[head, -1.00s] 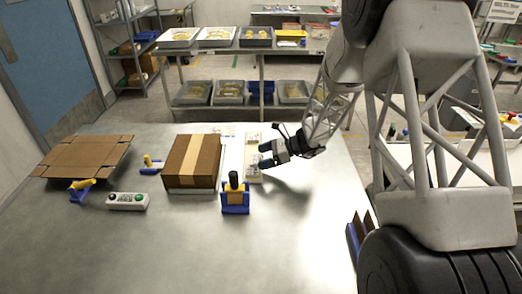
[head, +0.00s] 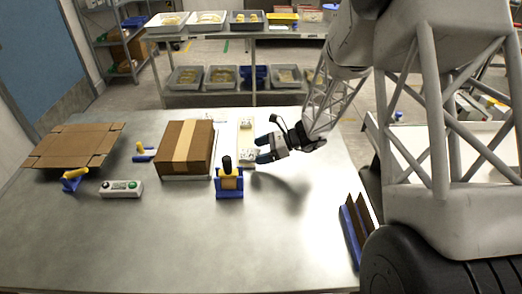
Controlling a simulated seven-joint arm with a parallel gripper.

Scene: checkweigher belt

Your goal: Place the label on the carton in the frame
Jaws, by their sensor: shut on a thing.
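The brown carton (head: 184,148) stands closed on a low white base, with a tan tape strip along its top. I cannot make out a marked frame on its visible faces. A pale, narrow board (head: 245,139) lies right of the carton, with small white printed pieces at its far and near ends.
A blue stand with a black-knobbed tool (head: 229,178) is just in front of the board. A button box (head: 121,188), yellow-and-blue holders (head: 74,179) and a flattened carton (head: 75,146) are at left. The table front is clear. Shelves with trays stand behind.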

